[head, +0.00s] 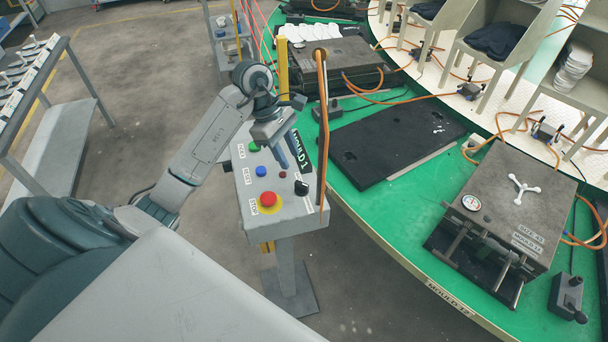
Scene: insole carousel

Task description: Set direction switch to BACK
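A grey control box (240,193) stands on a post beside the green carousel. A black rotary switch (301,187) sits near its right edge; its direction markings are too small to read. The panel also carries a red stop button (268,199) on a yellow ring, a blue button (261,171) and a green button (254,146). My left gripper (290,158) points down over the upper part of the panel, above and left of the black switch and apart from it. Its finger gap is unclear. It covers part of the panel and the MOULD 1 label. My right gripper is out of view.
A thin brown upright post (322,130) with an orange cable stands right beside the box. The green carousel table (395,215) holds a black mould plate (385,145) and a closed mould (510,205). Open floor lies left of the box.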

